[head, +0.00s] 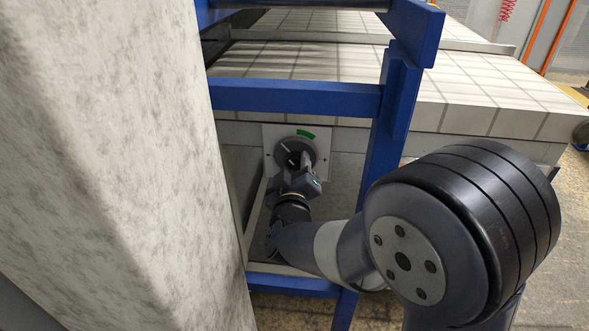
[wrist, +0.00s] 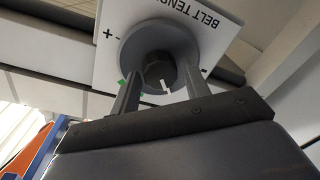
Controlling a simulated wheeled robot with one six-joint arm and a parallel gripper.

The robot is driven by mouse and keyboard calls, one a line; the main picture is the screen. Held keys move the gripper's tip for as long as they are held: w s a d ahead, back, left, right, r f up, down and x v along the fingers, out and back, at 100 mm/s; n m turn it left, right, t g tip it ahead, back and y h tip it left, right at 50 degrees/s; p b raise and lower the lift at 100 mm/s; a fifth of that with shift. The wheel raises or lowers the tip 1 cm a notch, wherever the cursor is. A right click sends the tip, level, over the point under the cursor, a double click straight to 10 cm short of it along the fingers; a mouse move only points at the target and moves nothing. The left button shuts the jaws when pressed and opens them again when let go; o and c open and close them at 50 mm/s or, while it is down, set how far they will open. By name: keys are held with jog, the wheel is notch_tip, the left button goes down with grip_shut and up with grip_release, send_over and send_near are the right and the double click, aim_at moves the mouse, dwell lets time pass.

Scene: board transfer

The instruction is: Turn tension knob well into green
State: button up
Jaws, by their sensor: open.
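The tension knob (wrist: 158,70) is a dark knob on a round grey dial, mounted on a white plate (wrist: 222,20) lettered "BELT TENS…", with plus and minus marks. Its white pointer (wrist: 167,86) points down in the wrist view, away from the green band (wrist: 122,84), which the left finger partly hides. In the head view the green band (head: 306,134) lies at the dial's upper right and the pointer faces upper left. My gripper (wrist: 162,76) is open, with one finger on each side of the knob. Whether the fingers touch it I cannot tell.
A blue frame (head: 295,98) crosses above the plate, with a blue post (head: 385,135) to its right. A large pale mottled block (head: 120,150) stands close on the left. A tiled belt surface (head: 480,95) lies behind.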

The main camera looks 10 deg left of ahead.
jog(key=shift+w, duration=0.15)
jog(key=shift+c, duration=0.2)
jog(key=c, duration=0.6)
jog(key=shift+c, duration=0.2)
jog(key=shift+m, duration=0.3)
jog(key=shift+f+m+b, duration=0.15)
jog(key=shift+m+b, duration=0.6)
jog(key=shift+m, duration=0.05)
jog(key=m+b, duration=0.2)
jog(key=m, duration=0.2)
jog(key=shift+f+m+b, duration=0.1)
jog(key=shift+m+b, duration=0.2)
jog(key=shift+b, duration=0.1)
jog(key=m+b, duration=0.1)
jog(key=m, duration=0.1)
jog(key=m+b, duration=0.2)
jog(key=m, duration=0.1)
jog(key=shift+t+h, duration=0.3)
jog(key=shift+t, duration=0.1)
jog(key=shift+m, duration=0.4)
